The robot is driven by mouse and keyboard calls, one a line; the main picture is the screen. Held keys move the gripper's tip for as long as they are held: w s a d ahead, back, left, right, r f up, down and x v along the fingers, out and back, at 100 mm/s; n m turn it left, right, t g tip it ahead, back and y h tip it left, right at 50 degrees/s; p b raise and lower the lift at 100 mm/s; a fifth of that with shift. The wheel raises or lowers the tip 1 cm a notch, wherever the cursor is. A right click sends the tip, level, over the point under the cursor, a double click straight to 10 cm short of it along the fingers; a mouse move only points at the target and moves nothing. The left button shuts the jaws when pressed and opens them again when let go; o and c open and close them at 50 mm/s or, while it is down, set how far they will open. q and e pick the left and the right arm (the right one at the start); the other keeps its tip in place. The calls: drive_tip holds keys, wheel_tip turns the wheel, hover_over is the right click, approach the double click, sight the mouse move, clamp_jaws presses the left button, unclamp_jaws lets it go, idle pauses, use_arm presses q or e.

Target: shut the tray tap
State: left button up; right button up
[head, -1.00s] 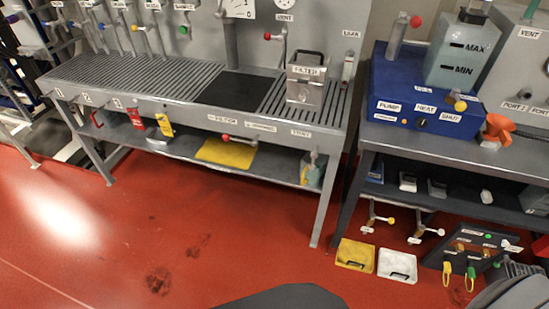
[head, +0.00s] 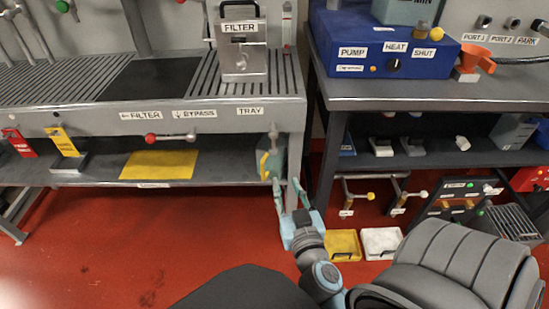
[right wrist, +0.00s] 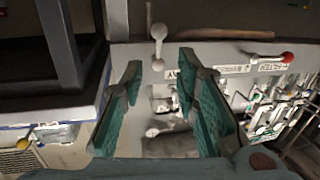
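The tray tap (head: 273,134) is a small grey tap on the bench's front edge, below and right of the label TRAY (head: 250,111). Its lever seems to hang down. My right gripper (head: 289,187) is open and empty, below the tap and just in front of the bench's right end. In the right wrist view, which shows the labels upside down, the tap's pale knob and stem (right wrist: 158,46) show just beyond and between the spread green fingers (right wrist: 158,72). I see no contact with it. My left gripper is not in view.
The red-knobbed bypass lever (head: 152,137) sits left of the tap. A bench leg and a grey-green object (head: 268,163) on the lower shelf are close to my gripper. The blue pump unit (head: 375,45) stands on the right table. Yellow (head: 343,244) and white (head: 381,241) trays lie on the floor.

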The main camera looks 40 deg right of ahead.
sight(274, 143)
drive_tip(key=r+x, duration=0.1)
drive_tip(key=x, duration=0.9)
drive_tip(key=r+p+x, duration=0.1)
drive_tip(key=x, duration=0.4)
drive_tip(key=shift+w+d+r, duration=0.2)
drive_tip(key=shift+r, duration=0.1)
drive_tip(key=shift+c, duration=0.5)
clamp_jaws()
drive_tip(key=shift+w, duration=0.1)
